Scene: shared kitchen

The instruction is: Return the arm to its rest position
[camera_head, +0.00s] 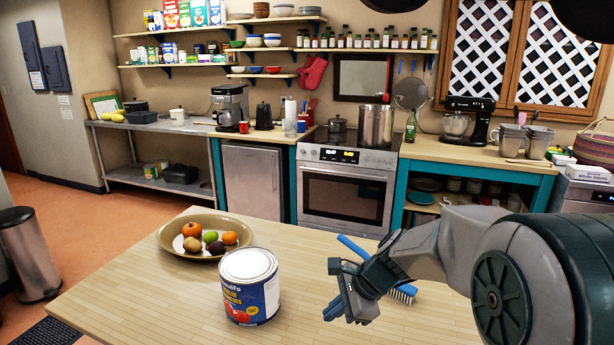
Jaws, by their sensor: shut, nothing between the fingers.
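My gripper (344,297) hangs at the end of my arm, which reaches in from the right over the wooden table. Its fingers are together with nothing seen between them. It is right of a large blue tin can (250,288) with a white top, and apart from it.
The wooden table (130,290) holds a brown bowl (170,245) of fruit behind the can. A stove (345,190) with a steel pot (376,125) stands at the back. A bin (25,245) stands at the left. The table's front left is bare.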

